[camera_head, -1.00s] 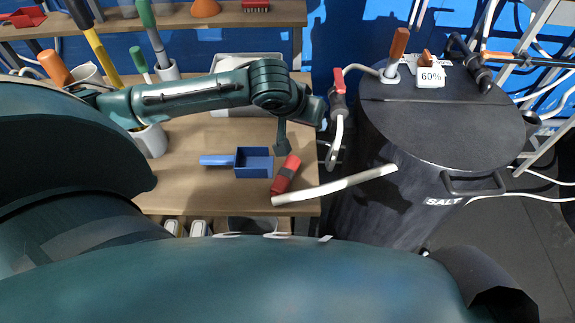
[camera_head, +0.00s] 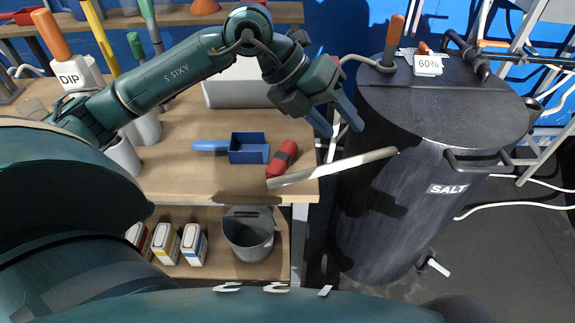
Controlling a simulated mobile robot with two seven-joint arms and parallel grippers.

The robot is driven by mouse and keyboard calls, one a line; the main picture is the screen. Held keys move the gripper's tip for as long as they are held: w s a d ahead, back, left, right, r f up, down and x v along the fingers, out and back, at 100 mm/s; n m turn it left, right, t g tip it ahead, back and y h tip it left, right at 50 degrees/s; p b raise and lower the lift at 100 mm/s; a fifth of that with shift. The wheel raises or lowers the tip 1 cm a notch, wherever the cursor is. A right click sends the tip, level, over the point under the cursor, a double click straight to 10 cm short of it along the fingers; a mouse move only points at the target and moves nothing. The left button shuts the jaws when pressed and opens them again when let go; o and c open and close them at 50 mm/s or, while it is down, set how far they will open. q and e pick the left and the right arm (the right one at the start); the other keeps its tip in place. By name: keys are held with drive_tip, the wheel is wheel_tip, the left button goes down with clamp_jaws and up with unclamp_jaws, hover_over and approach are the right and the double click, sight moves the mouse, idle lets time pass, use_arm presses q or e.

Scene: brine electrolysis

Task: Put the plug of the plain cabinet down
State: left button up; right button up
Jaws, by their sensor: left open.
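My left gripper (camera_head: 334,122) hangs over the right end of the wooden table, beside the dark salt drum. Its two blue fingers are apart and point down, with nothing seen between them. A plug of the plain cabinet cannot be made out for certain; a pale cable (camera_head: 352,59) runs behind the gripper and a short pale piece shows below it, so anything there is hidden. A red cylinder with a dark band (camera_head: 283,158) lies on the table next to a pale bar (camera_head: 335,168) that sticks out past the edge. My right gripper is not in view.
A blue scoop (camera_head: 249,148) lies on the table (camera_head: 190,178). The salt drum (camera_head: 400,190) stands close on the right, with a 60% display (camera_head: 428,65) on its lid. Boxes and a grey bucket (camera_head: 248,236) are on the lower shelf. Cables run at the right.

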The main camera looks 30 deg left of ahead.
use_arm(q)
drive_tip(key=w+a+f+y+b, duration=0.1)
drive_tip(key=a+f+y+b, duration=0.35)
drive_tip(key=a+f, duration=0.3)
drive_tip(key=n+t+y+b, duration=0.1)
drive_tip(key=y, duration=0.3)
approach(284, 151)
drive_tip(key=x, duration=1)
drive_tip(key=shift+w+f, duration=0.15)
drive_tip(key=shift+f, duration=0.1)
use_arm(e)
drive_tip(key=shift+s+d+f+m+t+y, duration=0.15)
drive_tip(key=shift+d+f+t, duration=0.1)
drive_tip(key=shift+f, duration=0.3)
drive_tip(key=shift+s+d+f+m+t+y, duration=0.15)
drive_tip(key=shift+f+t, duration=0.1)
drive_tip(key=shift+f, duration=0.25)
use_arm(q)
drive_tip(key=shift+c, duration=0.4)
drive_tip(key=c, duration=0.8)
